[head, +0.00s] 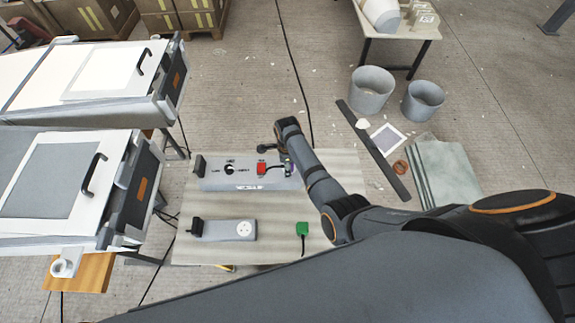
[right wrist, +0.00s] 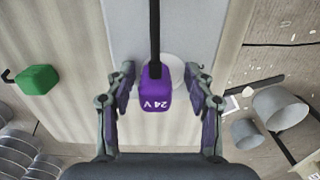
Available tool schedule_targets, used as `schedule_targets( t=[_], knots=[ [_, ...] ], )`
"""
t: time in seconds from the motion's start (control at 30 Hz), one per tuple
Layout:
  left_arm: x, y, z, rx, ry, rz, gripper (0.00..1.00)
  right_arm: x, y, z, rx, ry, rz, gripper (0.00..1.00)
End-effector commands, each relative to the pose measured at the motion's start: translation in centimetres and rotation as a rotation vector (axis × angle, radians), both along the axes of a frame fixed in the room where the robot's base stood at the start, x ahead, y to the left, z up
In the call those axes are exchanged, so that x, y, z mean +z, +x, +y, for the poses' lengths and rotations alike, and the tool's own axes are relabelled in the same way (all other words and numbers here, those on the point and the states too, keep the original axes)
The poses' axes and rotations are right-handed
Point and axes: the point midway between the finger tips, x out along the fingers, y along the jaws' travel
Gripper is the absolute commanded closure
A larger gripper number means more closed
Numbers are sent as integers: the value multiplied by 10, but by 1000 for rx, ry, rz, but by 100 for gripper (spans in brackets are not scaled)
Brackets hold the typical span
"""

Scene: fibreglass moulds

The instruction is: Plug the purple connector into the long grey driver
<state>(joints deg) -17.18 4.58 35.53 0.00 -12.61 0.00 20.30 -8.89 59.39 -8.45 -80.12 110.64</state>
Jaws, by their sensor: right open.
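The purple connector (right wrist: 153,90), marked 24 V, is in the right wrist view with its black cable running up. My right gripper (right wrist: 160,88) is open, with one finger on each side of the connector; a gap shows on the right side. Behind it is the end of a grey panel (right wrist: 205,30) with a pale round disc, partly hidden by the connector. Whether the connector is seated there, I cannot tell. In the head view the long grey driver (head: 215,180) lies on the table, and my right gripper (head: 287,168) is over its right end, hiding the connector. My left gripper is out of view.
A red connector (head: 262,168) is on the driver left of my gripper. A shorter grey unit with a round socket (head: 244,229) and a green connector (head: 302,229) lie nearer the front. The table (head: 280,250) is bare between them. Buckets (head: 371,92) stand on the floor.

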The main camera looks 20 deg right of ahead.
Motion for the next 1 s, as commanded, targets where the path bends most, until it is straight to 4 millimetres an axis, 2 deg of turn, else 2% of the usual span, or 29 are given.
schedule_targets(
  t=[0.17,0.4,0.6,1.0],
  knots=[
    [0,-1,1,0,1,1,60,8,1,0,0,0,-3,46],
    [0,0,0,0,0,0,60,49,1,1,0,1,-3,46],
    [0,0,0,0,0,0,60,72,0,0,0,0,-2,46],
    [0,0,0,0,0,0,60,75,0,0,0,0,0,46]
  ],
)
